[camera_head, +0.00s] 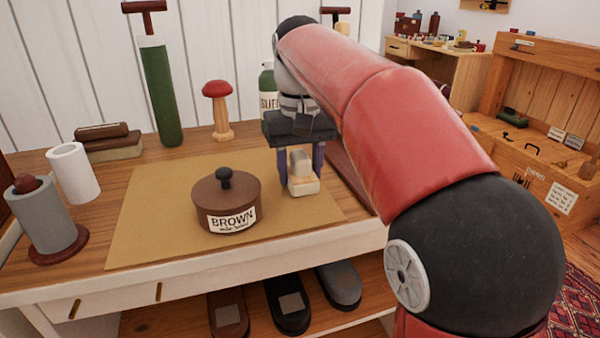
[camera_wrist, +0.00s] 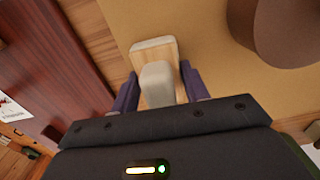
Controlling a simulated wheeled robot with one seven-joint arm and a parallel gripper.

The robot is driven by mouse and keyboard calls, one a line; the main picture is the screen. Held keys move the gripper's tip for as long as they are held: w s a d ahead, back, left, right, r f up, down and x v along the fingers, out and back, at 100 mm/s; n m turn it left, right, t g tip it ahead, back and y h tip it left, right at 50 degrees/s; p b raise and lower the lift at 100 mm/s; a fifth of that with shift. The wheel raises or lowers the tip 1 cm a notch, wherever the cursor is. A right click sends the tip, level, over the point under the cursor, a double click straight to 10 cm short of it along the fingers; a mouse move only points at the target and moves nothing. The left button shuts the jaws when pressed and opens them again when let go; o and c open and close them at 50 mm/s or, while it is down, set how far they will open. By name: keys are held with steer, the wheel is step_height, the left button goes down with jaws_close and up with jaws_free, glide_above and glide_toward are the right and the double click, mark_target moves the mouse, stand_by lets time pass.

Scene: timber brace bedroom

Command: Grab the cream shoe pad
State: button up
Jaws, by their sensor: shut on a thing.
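The cream shoe pad (camera_head: 303,187) is a small block with a pale wooden body and a light grey grip on top. It is at the right part of the tan mat, right of the brown tin. My gripper (camera_head: 301,170) points down with its purple fingers on both sides of the pad. In the wrist view the pad (camera_wrist: 155,52) sits between the fingertips of my gripper (camera_wrist: 158,88), which is shut on it. I cannot tell whether its underside touches the mat.
The brown lidded tin (camera_head: 227,203) stands on the tan mat (camera_head: 150,225) left of my gripper. A red-topped wooden mushroom (camera_head: 219,110), a green cylinder (camera_head: 160,90) and a green bottle (camera_head: 267,85) stand behind. A dark red-brown box (camera_wrist: 50,60) lies beside the mat.

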steer(key=shift+c, duration=1.1)
steer(key=shift+r, duration=0.1)
